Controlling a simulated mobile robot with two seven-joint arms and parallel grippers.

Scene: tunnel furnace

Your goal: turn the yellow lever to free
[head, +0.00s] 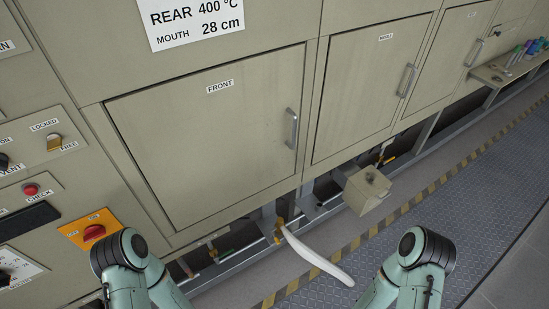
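The yellow lever (54,143) is a small stubby handle on a beige panel (38,155) at the left of the head view. The word LOCKED stands above it and FREE stands to its lower right. The lever is too small for me to tell clearly which word it points at. Only teal parts of my two arms show along the bottom, at left and right. Neither of my grippers is in view, and nothing of mine touches the lever.
Below the lever are a red CHECK button (31,189) and a red switch (94,232) on an orange plate. A FRONT door (210,140) with a handle is to the right. A box (367,190) juts out low, and a pale curved piece (318,260) lies near the striped floor edge.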

